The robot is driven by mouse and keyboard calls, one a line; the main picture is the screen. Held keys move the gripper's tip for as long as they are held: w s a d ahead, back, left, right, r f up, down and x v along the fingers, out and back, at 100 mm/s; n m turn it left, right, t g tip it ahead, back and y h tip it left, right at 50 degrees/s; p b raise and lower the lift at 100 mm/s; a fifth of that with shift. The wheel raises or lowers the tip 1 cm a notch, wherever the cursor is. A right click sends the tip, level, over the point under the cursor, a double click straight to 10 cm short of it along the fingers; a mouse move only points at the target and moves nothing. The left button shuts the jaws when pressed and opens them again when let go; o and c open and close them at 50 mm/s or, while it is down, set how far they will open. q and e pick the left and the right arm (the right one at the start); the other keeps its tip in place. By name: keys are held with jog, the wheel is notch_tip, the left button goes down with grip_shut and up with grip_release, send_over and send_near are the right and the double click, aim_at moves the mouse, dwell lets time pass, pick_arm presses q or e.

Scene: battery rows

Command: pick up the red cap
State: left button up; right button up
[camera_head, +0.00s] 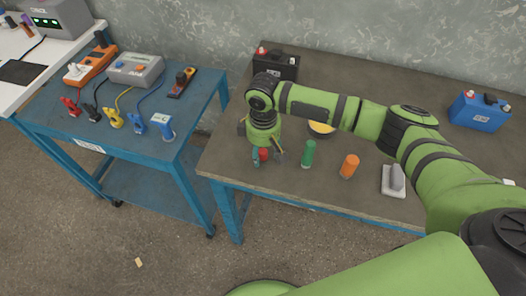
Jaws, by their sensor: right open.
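The red cap (264,154) stands near the front left of the brown workbench (330,199). It is partly hidden under my right gripper. My right gripper (268,158) points down over it, with its open fingers to the left and right of the cap. I cannot tell whether either finger touches it. My left gripper is not in view.
A green cylinder (308,153) and an orange cylinder (349,166) stand right of the gripper. A yellow round item (321,127) lies behind them. A black battery (287,67) and a blue battery (478,113) sit farther back. A blue cart (150,148) is left.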

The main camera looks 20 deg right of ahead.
jog(key=c, duration=0.8)
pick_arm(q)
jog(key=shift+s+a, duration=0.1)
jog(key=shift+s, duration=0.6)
pick_arm(e)
jog(key=shift+c, duration=0.4)
